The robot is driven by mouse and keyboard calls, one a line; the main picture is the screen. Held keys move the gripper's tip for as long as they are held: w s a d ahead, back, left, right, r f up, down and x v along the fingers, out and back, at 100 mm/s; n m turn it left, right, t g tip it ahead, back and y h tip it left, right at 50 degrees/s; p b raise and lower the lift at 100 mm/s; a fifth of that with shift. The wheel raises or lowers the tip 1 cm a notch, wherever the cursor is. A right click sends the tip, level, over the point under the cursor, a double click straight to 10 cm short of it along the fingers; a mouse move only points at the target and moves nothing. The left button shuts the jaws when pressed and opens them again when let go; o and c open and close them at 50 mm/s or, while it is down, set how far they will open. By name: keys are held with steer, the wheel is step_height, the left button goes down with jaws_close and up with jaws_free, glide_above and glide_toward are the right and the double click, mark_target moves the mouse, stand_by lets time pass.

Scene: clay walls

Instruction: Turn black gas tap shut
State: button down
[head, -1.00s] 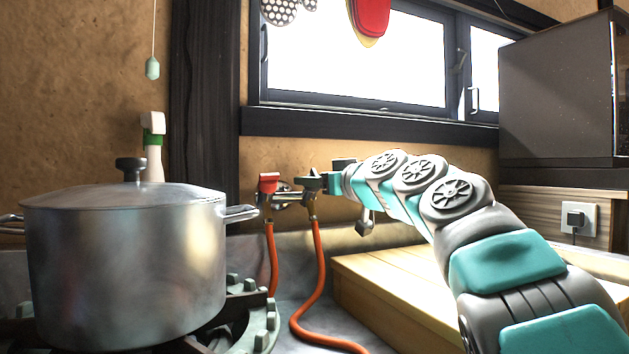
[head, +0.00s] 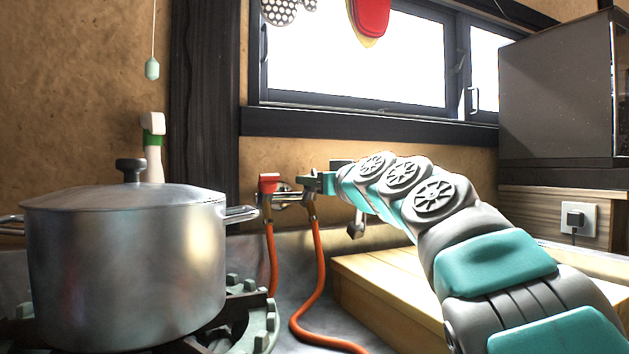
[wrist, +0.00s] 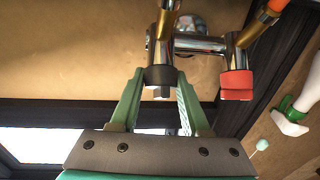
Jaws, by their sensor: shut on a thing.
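The black gas tap (wrist: 161,76) shows in the wrist view as a dark handle on the metal pipe fitting. The green fingers of my gripper (wrist: 159,84) stand on either side of it, shut on it. In the head view my gripper (head: 318,183) is at the right-hand tap, and its fingers largely hide the black handle there. I cannot tell the handle's exact angle. A second tap with a red handle (head: 269,182) is just to the left. It also shows in the wrist view, right of my gripper, and is not touched.
Orange hoses (head: 318,270) hang below the taps. A large metal pot (head: 125,265) on a burner stands at left. A wooden box (head: 375,285) lies under my arm. A window (head: 350,60) is behind, and a dark appliance (head: 555,95) is at right.

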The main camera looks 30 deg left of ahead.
steer(key=m+t+p, duration=0.1)
steer(key=m+t+h+p, duration=0.1)
steer(key=m, duration=0.1)
steer(key=shift+s+a+r+h, duration=0.1)
steer(key=shift+s+r+h, duration=0.05)
steer(key=shift+r+h, duration=0.15)
steer(key=m+t+h+p, duration=0.1)
steer(key=m+h+p, duration=0.1)
steer(key=p, duration=0.3)
steer(key=shift+r+m+t+p, duration=0.1)
steer(key=shift+m+t+p, duration=0.3)
steer(key=shift+m, duration=0.2)
steer(key=m+h+p, duration=0.1)
steer(key=p, duration=0.3)
steer(key=shift+m+t, duration=0.4)
steer(key=shift+f+m+h+p, duration=0.3)
steer(key=shift+f+h+p, duration=0.05)
steer(key=shift+h+p, duration=0.2)
steer(key=shift+f, duration=0.1)
steer(key=shift+c, duration=2)
jaws_free()
